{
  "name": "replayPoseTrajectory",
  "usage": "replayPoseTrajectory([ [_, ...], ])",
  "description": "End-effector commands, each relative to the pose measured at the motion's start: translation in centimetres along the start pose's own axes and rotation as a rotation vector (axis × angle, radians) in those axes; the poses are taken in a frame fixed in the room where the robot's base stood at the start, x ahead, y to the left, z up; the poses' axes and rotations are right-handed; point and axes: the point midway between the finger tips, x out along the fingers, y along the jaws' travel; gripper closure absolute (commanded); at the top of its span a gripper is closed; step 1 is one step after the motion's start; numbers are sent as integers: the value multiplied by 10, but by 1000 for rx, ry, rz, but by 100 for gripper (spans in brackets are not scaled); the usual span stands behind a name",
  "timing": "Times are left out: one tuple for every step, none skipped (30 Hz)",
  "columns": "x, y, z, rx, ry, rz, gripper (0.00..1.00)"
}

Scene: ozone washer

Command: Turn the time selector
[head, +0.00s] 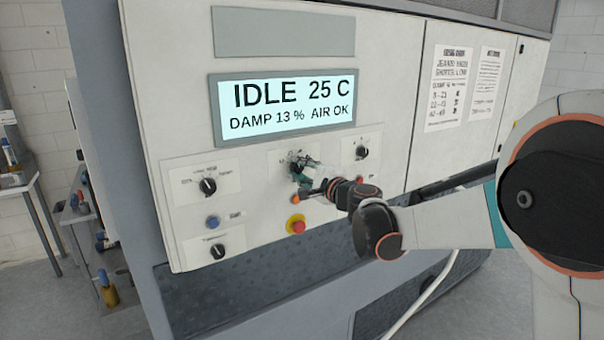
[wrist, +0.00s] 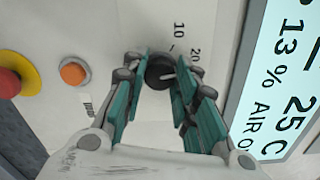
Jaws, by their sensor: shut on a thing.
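The time selector is a round black knob (wrist: 160,72) with a pale pointer mark, on the white panel in the wrist view. The printed numbers 10 and 20 stand beside it. My gripper (wrist: 163,92) has its teal fingers on either side of the knob and is shut on it. In the head view my gripper (head: 306,172) is at the upper middle of the control panel and hides the knob there. The display (head: 287,105) reads IDLE, 25 C, DAMP 13 %, AIR OK.
An orange button (wrist: 74,71) and a red emergency stop (head: 296,224) on yellow sit below the selector. Other black knobs are at the left (head: 208,186), lower left (head: 218,251) and right (head: 361,152). A blue button (head: 212,222) lies between the left knobs.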

Motion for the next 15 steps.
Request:
replayPoseTrajectory([
  [0,1,0,-25,-1,1,97],
  [0,1,0,-40,-1,1,97],
  [0,1,1,-60,0,2,97],
  [0,1,1,-72,0,2,97],
  [0,1,1,-84,0,2,97],
  [0,1,1,-98,0,2,97],
  [0,1,1,-106,0,2,97],
  [0,1,1,-115,0,3,97],
  [0,1,1,-124,1,3,97],
  [0,1,1,-129,1,3,97],
  [0,1,1,-134,1,3,97],
  [0,1,1,-139,1,3,97],
  [0,1,1,-142,1,3,97],
  [0,1,1,-144,1,3,97],
  [0,1,1,-146,1,3,97],
])
